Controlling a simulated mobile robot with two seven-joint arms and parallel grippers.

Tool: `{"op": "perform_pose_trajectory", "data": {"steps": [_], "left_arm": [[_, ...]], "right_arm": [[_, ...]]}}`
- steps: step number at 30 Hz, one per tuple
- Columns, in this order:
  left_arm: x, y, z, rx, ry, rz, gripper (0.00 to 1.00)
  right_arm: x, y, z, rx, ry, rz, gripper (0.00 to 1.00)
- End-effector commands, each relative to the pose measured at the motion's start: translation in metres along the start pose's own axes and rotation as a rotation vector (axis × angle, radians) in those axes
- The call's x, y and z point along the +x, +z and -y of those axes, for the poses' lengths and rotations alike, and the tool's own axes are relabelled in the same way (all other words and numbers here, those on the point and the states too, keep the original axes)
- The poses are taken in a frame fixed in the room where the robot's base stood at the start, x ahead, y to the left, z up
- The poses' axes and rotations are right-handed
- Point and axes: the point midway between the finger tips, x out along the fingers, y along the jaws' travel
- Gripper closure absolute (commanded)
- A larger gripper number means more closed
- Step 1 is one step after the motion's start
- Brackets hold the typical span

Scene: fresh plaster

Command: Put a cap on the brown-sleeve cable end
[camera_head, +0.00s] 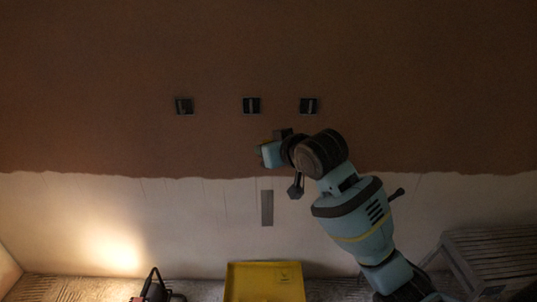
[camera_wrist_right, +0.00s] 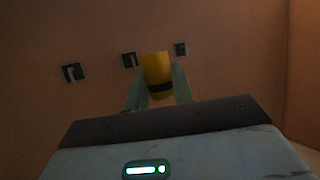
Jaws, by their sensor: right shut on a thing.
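Three dark wall boxes are set in a row in the brown plaster: left (camera_head: 184,106), middle (camera_head: 252,105) and right (camera_head: 309,106). Each shows a small pale cable end, too small and dim to tell its sleeve colour. The right wrist view also shows the left box (camera_wrist_right: 72,72), middle box (camera_wrist_right: 129,61) and right box (camera_wrist_right: 181,49). My right gripper (camera_head: 266,151) is below the middle box in the head view. In the right wrist view its fingers are shut on a yellow cap (camera_wrist_right: 157,66) with a dark band, apart from the boxes. My left gripper is out of view.
A yellow tub (camera_head: 264,285) stands on the floor below. A slatted bench (camera_head: 490,260) is at lower right, and a dark red lamp (camera_head: 152,290) at lower left. A grey strip (camera_head: 267,208) shows against the white lower wall. The wall around the boxes is clear.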

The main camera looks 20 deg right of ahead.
Motion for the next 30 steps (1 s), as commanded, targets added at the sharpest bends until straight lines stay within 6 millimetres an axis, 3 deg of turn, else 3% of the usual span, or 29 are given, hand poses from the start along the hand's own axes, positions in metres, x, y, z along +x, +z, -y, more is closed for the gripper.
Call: {"op": "perform_pose_trajectory", "data": {"steps": [30], "left_arm": [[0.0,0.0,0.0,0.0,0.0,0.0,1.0]], "right_arm": [[-0.024,-0.057,0.0,0.0,0.001,-0.002,0.97]]}}
